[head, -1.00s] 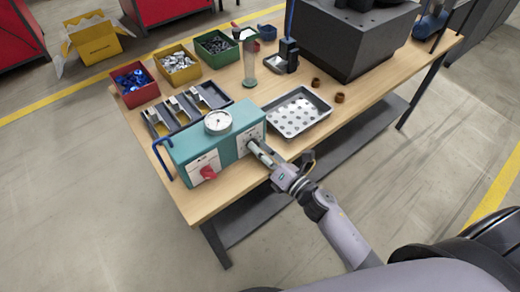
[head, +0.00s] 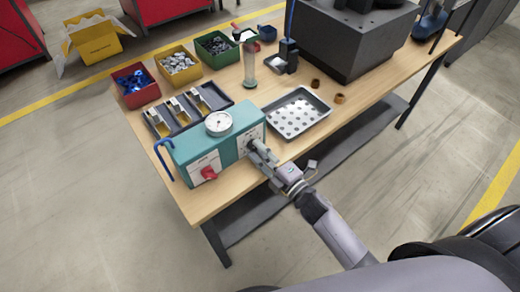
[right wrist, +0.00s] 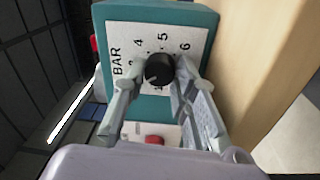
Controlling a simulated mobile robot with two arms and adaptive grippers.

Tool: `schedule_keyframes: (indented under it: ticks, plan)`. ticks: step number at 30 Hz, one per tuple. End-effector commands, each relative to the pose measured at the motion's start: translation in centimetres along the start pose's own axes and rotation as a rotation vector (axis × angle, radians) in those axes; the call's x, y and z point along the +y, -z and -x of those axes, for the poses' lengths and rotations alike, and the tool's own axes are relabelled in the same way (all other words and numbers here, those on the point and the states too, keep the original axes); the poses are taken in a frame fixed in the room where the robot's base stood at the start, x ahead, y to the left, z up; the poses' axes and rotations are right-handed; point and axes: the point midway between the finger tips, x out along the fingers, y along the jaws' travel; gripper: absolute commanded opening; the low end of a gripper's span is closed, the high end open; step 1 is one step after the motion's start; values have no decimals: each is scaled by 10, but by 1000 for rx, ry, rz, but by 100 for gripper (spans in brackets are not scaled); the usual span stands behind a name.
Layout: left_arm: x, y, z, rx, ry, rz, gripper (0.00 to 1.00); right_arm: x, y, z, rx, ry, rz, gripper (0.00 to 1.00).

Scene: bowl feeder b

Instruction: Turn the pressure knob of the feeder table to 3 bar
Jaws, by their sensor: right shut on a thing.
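The teal feeder control box (head: 185,152) stands at the front left edge of the table, with a round white gauge (head: 218,123) on top. In the right wrist view the black pressure knob (right wrist: 159,70) sits on a white plate marked BAR (right wrist: 117,62), with figures including 4, 5 and 6 showing. My right gripper (right wrist: 160,80) is shut on the knob, one finger on each side; it also shows at the box's right end in the head view (head: 255,148). The gauge reading is too small to tell. My left gripper is not in view.
A red switch (head: 209,173) is on the box's front, and a blue hook (head: 163,158) is at its left end. A perforated metal tray (head: 297,113) lies right of the box. Red (head: 136,86), yellow and green parts bins stand behind. A dark block (head: 350,45) stands at the back right.

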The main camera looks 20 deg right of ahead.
Motion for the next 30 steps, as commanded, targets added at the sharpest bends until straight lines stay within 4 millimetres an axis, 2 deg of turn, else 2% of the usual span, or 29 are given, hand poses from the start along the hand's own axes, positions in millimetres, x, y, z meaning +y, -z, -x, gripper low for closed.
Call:
schedule_keyframes:
  ticks: [15, 30]
  plan:
    - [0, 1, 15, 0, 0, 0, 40, -1, 1, 0, -22, -18, -441, 0]
    - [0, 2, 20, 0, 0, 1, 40, -2, 1, 0, -31, -26, -614, 0]
